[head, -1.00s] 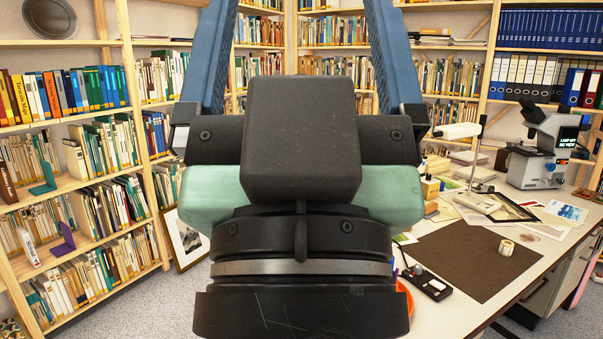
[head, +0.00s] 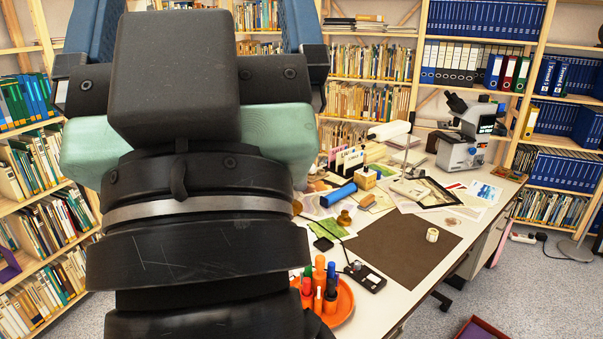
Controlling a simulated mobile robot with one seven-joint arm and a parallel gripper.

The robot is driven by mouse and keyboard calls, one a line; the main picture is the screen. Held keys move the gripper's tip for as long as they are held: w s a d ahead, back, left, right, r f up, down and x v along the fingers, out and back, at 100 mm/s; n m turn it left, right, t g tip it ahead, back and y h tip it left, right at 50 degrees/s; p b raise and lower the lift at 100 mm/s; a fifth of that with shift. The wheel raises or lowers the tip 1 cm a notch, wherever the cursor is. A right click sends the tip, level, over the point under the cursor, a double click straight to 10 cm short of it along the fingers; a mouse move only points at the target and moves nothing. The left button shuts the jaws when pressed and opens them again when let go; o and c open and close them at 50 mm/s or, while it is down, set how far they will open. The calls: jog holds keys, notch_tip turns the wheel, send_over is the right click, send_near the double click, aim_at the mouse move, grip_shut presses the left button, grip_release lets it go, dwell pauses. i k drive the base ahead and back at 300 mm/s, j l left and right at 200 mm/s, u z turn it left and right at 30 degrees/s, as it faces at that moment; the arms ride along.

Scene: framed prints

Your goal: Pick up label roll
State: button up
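The label roll (head: 432,235) is a small pale roll with a yellowish band. It stands on the dark brown mat (head: 395,268) on the desk, right of centre in the head view. My gripper (head: 198,14) fills the upper left, seen from behind. Its two blue fingers are spread wide apart, so it is open. The fingertips run out of the top of the frame. I see nothing held in the part that shows. The gripper is well to the left of the roll in the picture and not touching it.
An orange dish (head: 343,303) with several pens stands at the desk's near edge, beside a black device (head: 365,276). A blue cylinder (head: 338,195), a framed print (head: 428,192) and a microscope (head: 465,130) are further back. The mat around the roll is clear.

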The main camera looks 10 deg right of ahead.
aim_at(432, 235)
jog(key=i+l, duration=2.4)
